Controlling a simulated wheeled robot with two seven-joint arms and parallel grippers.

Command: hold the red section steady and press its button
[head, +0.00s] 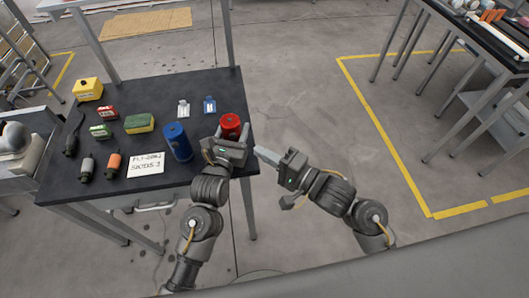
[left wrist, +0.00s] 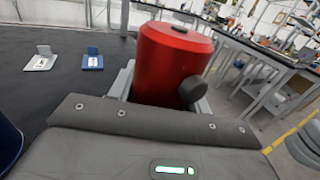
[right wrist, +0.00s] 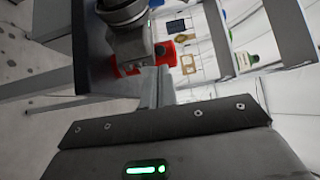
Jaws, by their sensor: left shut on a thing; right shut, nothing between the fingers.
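The red section (head: 231,122) is an upright red cylinder near the right edge of the black table (head: 85,187). My left gripper (head: 231,134) is shut on it from the front. In the left wrist view the red section (left wrist: 165,60) stands between the fingers, with a dark round button (left wrist: 191,90) sticking out of its side. My right gripper (head: 258,152) is shut and empty, its tips just right of the left gripper, apart from the red section. In the right wrist view its closed fingers (right wrist: 158,88) point toward the red section (right wrist: 117,67), partly hidden by my left gripper.
A blue cylinder (head: 177,142) stands left of my left gripper. A white stand (head: 183,107) and a blue stand (head: 210,104) are behind it. A paper sign (head: 146,164), a yellow box (head: 88,89) and several small items lie further left.

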